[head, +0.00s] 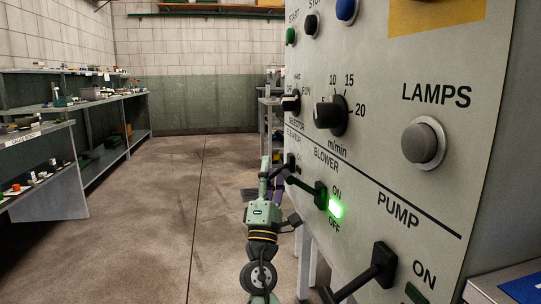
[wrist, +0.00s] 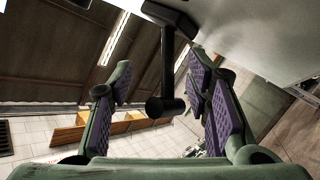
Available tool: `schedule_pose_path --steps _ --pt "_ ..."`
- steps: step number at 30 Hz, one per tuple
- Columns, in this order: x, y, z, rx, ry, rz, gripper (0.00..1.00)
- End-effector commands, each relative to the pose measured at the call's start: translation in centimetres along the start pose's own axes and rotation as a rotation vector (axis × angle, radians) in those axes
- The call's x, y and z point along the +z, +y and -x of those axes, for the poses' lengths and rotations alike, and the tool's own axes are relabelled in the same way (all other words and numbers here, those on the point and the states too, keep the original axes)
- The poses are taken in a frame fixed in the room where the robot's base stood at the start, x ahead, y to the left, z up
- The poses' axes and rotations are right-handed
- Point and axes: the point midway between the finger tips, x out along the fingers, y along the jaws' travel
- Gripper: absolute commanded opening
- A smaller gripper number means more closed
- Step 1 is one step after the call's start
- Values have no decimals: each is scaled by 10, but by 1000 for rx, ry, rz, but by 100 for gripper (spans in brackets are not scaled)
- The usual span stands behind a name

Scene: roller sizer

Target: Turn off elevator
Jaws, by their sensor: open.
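The elevator switch (head: 292,161) is a small black lever on the grey control panel, below a small label reading ELEVATOR. My gripper (head: 272,180), green with purple pads, is just left of and below it in the head view. In the wrist view, a black lever with a round-ended crossbar (wrist: 167,65) hangs from the panel between the two open fingers of my gripper (wrist: 163,88). Both purple pads seem apart from the lever. This looks like the elevator lever. Its exact setting and any elevator lamp are hard to make out, partly hidden by my gripper.
The blower lever (head: 306,188) sticks out close to my gripper, beside a lit green lamp (head: 336,208). The pump lever (head: 370,273) is nearer, lower right. Selector (head: 291,103) and speed knob (head: 330,114) sit above. Shelves (head: 60,130) stand left; the floor between is clear.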

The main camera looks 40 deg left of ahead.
Motion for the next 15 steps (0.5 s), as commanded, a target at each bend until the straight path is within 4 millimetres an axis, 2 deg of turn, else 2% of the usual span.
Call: schedule_pose_path --steps 9,15 --pt "12 43 -43 7 -2 0 44" --pt "19 60 -59 11 -5 3 44"
